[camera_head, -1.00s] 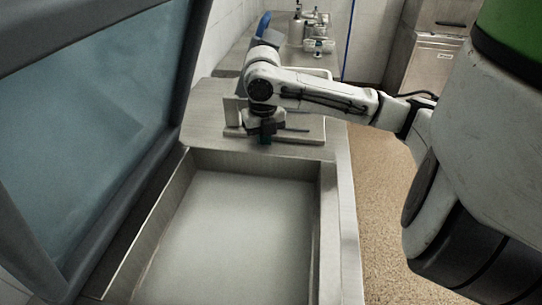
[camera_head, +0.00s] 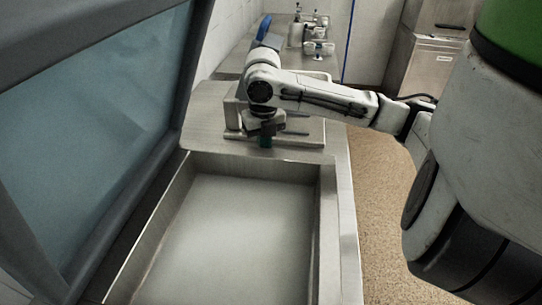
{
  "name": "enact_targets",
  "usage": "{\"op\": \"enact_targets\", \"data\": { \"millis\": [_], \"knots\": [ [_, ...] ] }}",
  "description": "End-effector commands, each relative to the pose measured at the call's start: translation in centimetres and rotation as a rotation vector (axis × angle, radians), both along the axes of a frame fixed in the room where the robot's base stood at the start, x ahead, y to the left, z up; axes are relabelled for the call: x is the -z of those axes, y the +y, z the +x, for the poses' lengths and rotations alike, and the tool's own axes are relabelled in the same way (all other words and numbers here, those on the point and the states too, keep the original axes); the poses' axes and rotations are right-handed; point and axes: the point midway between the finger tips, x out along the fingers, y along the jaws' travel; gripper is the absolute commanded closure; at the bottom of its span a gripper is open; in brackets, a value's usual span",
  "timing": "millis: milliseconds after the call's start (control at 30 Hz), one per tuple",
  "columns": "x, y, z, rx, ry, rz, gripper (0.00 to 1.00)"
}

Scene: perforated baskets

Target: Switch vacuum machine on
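My gripper (camera_head: 266,136) points down at the far end of the steel counter, over a flat metal device (camera_head: 304,133) with a raised back and thin rods. This may be the vacuum machine, but I cannot tell for sure. My wrist hides much of it, and no switch can be made out. A small dark green part shows at the gripper's tip. The fingers are too small and dark to tell whether they are open or shut, or whether they touch the device.
An empty rectangular basin (camera_head: 240,230) fills the near counter. A grey-framed glass panel (camera_head: 90,130) stands at the left. Bottles and cups (camera_head: 312,38) and a blue object (camera_head: 263,28) are at the back. A steel cabinet (camera_head: 425,60) stands back right, with open floor (camera_head: 385,210) at right.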

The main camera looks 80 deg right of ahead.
Motion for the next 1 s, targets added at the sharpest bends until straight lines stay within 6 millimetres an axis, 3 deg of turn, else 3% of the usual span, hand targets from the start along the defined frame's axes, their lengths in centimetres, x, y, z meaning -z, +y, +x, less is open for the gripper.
{"op": "enact_targets", "data": {
  "millis": [700,1000],
  "knots": [
    [-5.5,0.0,0.0,0.000,0.000,0.000,1.00],
    [-5.6,0.0,0.0,-0.001,0.000,0.000,1.00]
  ]
}}
